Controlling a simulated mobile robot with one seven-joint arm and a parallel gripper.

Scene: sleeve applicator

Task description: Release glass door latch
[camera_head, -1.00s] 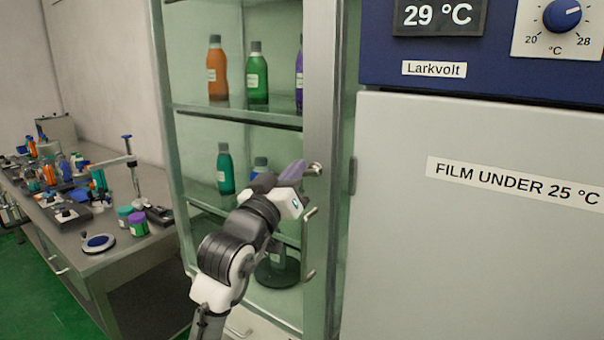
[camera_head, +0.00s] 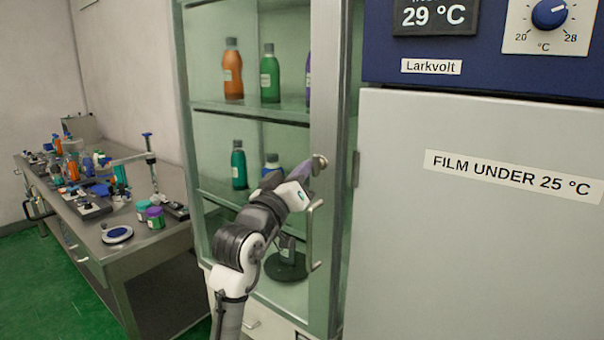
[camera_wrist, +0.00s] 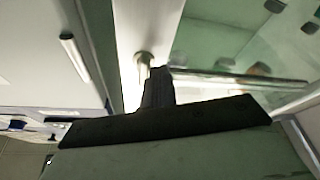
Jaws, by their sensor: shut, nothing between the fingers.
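The glass door (camera_head: 327,110) of the cabinet has a metal frame on its right edge and looks closed. A small metal latch knob (camera_head: 320,160) sits on that frame, above the handle (camera_head: 312,235). In the wrist view, the dark fingers of my gripper (camera_wrist: 158,85) point at the frame, just beside the round knob (camera_wrist: 143,58). The far side of the knob is hidden.
Bottles, such as an orange bottle (camera_head: 232,70) and a green bottle (camera_head: 269,75), stand on shelves behind the glass. A white unit (camera_head: 470,240) with a blue panel stands close on the right. A cluttered workbench (camera_head: 150,240) is at left.

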